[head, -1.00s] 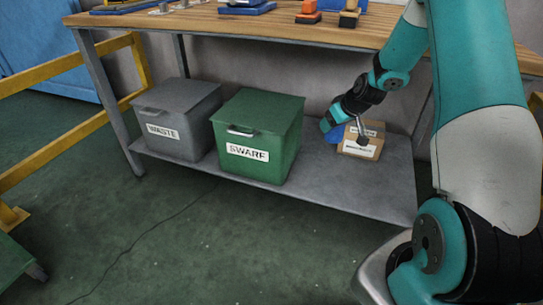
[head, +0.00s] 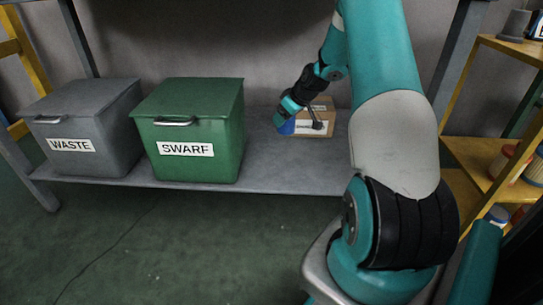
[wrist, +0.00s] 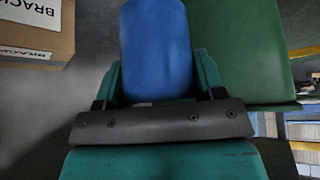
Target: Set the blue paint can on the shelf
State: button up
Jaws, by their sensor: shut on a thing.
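The blue paint can (head: 287,127) shows as a small blue patch just left of a cardboard box, over the grey lower shelf (head: 262,172) of the workbench. In the wrist view the blue can (wrist: 157,45) fills the space between the jaws. My gripper (head: 287,110) is shut on it, with a teal finger on each side in the wrist view (wrist: 158,78). My gripper hides much of the can in the head view. I cannot tell whether the can touches the shelf.
The cardboard box (head: 315,118) stands right of the can. A green SWARF bin (head: 190,130) and grey WASTE bin (head: 85,130) stand left on the lower shelf. Bare shelf lies between can and green bin. A yellow-framed rack (head: 490,150) with several cans stands at right.

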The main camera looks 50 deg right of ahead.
notch_tip(320, 180, down, 16)
jog(key=b, duration=0.8)
jog(key=shift+f, duration=0.15)
jog(key=o, duration=1.1)
